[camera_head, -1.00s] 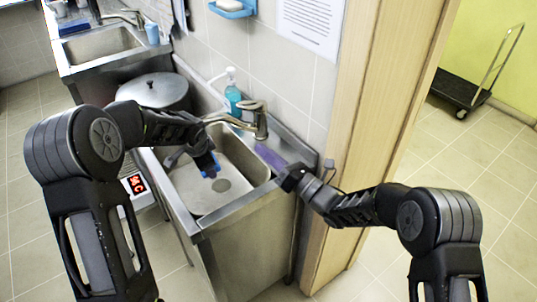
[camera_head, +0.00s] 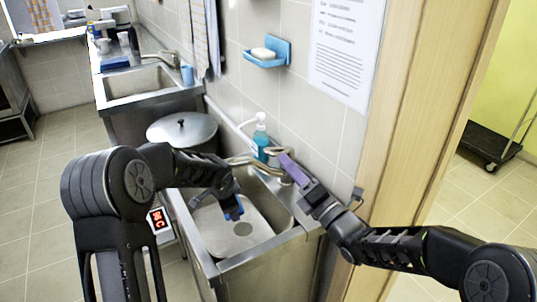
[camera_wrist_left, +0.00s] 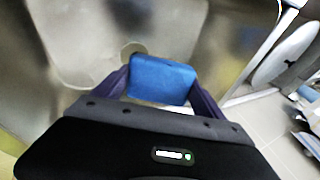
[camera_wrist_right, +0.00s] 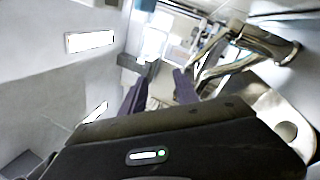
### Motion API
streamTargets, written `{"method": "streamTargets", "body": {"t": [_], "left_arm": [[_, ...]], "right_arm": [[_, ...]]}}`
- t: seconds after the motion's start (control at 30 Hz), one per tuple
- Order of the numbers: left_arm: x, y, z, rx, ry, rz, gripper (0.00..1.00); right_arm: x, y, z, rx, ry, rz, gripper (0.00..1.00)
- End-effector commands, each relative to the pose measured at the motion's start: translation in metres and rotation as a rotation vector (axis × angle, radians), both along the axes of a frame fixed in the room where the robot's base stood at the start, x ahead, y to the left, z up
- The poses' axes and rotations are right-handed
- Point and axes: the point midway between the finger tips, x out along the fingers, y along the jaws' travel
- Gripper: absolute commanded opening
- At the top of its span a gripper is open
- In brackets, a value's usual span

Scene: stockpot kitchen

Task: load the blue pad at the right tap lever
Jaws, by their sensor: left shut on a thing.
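My left gripper (camera_head: 229,203) is shut on the blue pad (camera_head: 235,214) and holds it over the near sink basin (camera_head: 213,234). The pad shows between purple fingers in the left wrist view (camera_wrist_left: 162,80). The near chrome tap (camera_head: 241,160) stands at the wall behind this basin. My right gripper (camera_head: 291,172), with purple fingers, is raised beside the tap and partly hides it. In the right wrist view its fingers (camera_wrist_right: 159,88) are apart and nothing shows between them. The tap (camera_wrist_right: 265,42) is just right of them there; I cannot tell whether they touch.
A soap bottle (camera_head: 260,137) stands behind the tap, below a blue soap dish (camera_head: 268,53). A lidded stockpot (camera_head: 182,131) is left of the sink. A wooden door frame (camera_head: 425,100) is close to my right arm. A second sink (camera_head: 140,82) is farther back.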

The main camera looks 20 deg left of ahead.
Motion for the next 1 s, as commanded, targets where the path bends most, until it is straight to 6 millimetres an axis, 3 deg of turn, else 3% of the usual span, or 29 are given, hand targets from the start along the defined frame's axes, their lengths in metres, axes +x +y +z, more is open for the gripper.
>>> {"method": "streamTargets", "body": {"t": [0.13,0.3,0.4,0.6,1.0], "left_arm": [[0.0,0.0,0.0,0.0,0.0,0.0,0.49],[0.0,0.0,0.0,0.0,0.0,0.0,0.49],[0.0,0.0,0.0,0.0,0.0,0.0,0.49],[0.0,0.0,0.0,0.0,0.0,0.0,0.49],[0.0,0.0,0.0,0.0,0.0,0.0,0.49]], "right_arm": [[0.002,0.004,0.009,0.151,0.404,0.027,0.37],[0.003,0.006,-0.011,0.309,0.827,0.034,0.37],[0.005,0.005,-0.025,0.375,0.995,0.026,0.37],[0.006,0.004,-0.031,0.44,1.123,0.031,0.37],[0.008,0.006,-0.031,0.444,1.125,0.034,0.37]]}}
